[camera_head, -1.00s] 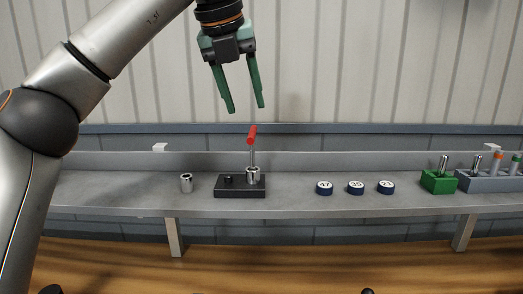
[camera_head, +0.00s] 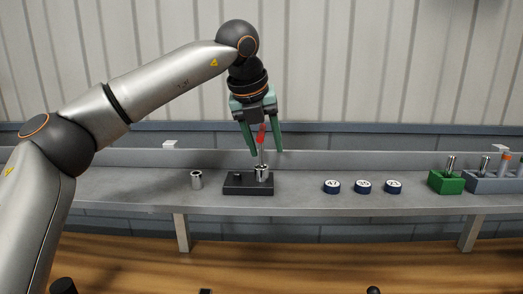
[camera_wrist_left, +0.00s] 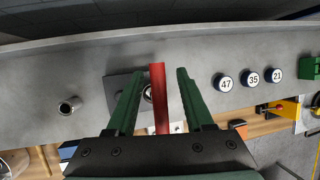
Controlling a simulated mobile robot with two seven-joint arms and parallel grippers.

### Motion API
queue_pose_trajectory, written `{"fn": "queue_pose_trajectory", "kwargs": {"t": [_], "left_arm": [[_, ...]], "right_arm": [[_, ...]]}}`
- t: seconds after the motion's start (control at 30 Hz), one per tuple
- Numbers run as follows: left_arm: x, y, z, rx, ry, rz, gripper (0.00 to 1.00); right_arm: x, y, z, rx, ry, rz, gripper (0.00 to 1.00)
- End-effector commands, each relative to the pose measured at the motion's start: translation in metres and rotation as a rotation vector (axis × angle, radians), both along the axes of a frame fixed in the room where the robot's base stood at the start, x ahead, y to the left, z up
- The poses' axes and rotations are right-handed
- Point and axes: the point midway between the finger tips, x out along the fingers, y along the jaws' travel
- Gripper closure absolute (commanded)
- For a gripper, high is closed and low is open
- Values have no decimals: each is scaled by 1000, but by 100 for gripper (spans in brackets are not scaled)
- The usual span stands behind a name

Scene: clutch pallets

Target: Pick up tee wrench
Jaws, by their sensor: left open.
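The tee wrench (camera_head: 262,134) has a red handle and stands upright in a metal socket on a black block (camera_head: 236,190) on the grey shelf. In the left wrist view its red handle (camera_wrist_left: 160,95) lies between the green fingers. My left gripper (camera_head: 267,153) points down over the wrench, fingers open on either side of the handle. In the left wrist view the gripper (camera_wrist_left: 156,82) shows gaps between the handle and both fingers. The wrench's lower end is hidden in the socket. My right gripper is not seen.
A loose metal socket (camera_head: 196,180) stands left of the block. Three numbered dark blue discs (camera_head: 363,187) lie to the right. A green block (camera_head: 446,182) and a grey holder (camera_head: 490,184) stand farther right. The shelf (camera_head: 300,195) is clear between block and discs.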

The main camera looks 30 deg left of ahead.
Motion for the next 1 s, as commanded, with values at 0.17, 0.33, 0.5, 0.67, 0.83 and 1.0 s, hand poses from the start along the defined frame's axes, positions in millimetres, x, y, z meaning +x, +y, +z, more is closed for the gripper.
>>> {"fn": "queue_pose_trajectory", "kwargs": {"t": [0.17, 0.33, 0.5, 0.67, 0.83, 1.0], "left_arm": [[0, 0, 0, 0, 0, 0, 52], [0, 0, 0, 0, 0, 0, 71], [0, 0, 0, 0, 0, 0, 90], [0, 0, 1, 0, 0, 0, 100], [0, 0, 1, 0, 0, 0, 100], [0, 0, 1, 0, -1, 0, 100]], "right_arm": [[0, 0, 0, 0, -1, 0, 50], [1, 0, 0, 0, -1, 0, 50], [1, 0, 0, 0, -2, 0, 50], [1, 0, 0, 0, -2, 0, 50], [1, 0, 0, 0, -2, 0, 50], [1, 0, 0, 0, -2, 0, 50]]}}
